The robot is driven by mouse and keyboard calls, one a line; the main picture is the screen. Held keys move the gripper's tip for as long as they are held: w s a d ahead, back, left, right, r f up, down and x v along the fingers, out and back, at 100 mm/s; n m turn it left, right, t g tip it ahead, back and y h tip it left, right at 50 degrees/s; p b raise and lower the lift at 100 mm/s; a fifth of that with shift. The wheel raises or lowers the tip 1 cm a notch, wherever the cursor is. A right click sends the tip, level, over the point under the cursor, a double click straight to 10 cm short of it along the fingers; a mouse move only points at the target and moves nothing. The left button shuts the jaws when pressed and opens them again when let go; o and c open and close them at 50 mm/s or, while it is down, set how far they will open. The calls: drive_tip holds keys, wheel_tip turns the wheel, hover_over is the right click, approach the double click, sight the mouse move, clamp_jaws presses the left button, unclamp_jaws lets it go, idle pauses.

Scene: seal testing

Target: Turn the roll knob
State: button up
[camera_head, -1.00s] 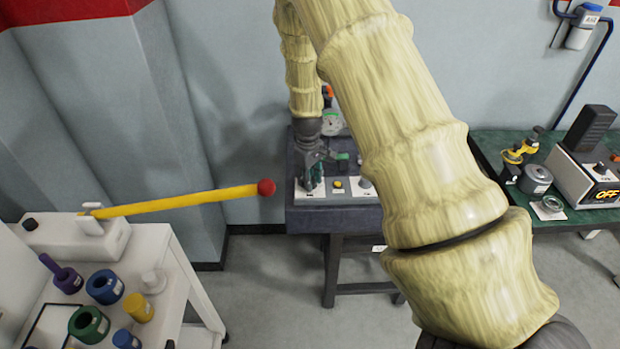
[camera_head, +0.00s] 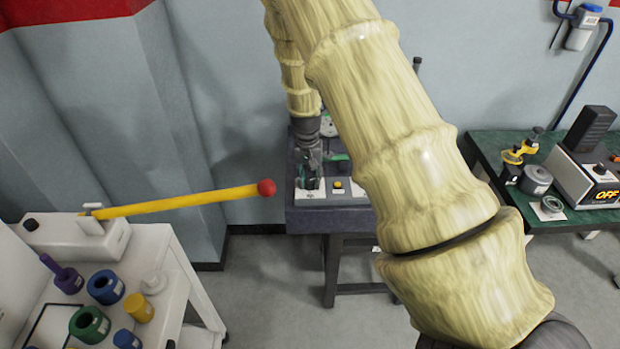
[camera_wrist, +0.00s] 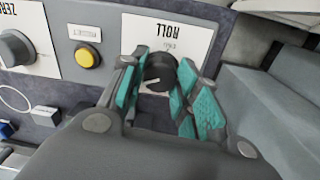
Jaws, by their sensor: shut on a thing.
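The roll knob (camera_wrist: 160,71) is a black round knob with a pale pointer line, on a white plate (camera_wrist: 190,33) marked ROLL, which reads upside down in the wrist view. My gripper (camera_wrist: 163,88) has its teal-padded fingers on both sides of the knob and is shut on it. In the head view my gripper (camera_head: 311,186) reaches down onto the left end of the dark bench (camera_head: 340,219). The knob itself is hidden there behind the fingers.
A yellow button (camera_wrist: 87,57) and a grey knob (camera_wrist: 14,48) on a ZERO plate sit beside the roll plate. A yellow bar with a red ball end (camera_head: 265,188) sticks out toward the bench from the left cart (camera_head: 150,240). A green table (camera_head: 590,216) stands at right.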

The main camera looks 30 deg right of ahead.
drive_tip(key=m, duration=0.3)
drive_tip(key=shift+w+r+m, duration=0.1)
drive_tip(key=shift+m, duration=0.3)
drive_tip(key=m, duration=0.3)
drive_tip(key=shift+d+m+p, duration=0.1)
drive_tip(key=shift+m+p, duration=0.2)
drive_tip(key=m, duration=0.3)
drive_tip(key=shift+m, duration=0.3)
drive_tip(key=m+p, duration=0.1)
drive_tip(key=m, duration=0.2)
drive_tip(key=shift+m+y, duration=0.3)
drive_tip(key=m+p, duration=0.1)
drive_tip(key=m, duration=0.4)
drive_tip(key=shift+d+r, duration=0.1)
drive_tip(key=shift+m+p, duration=0.7)
drive_tip(key=shift+m, duration=1.8)
drive_tip(key=o, duration=1)
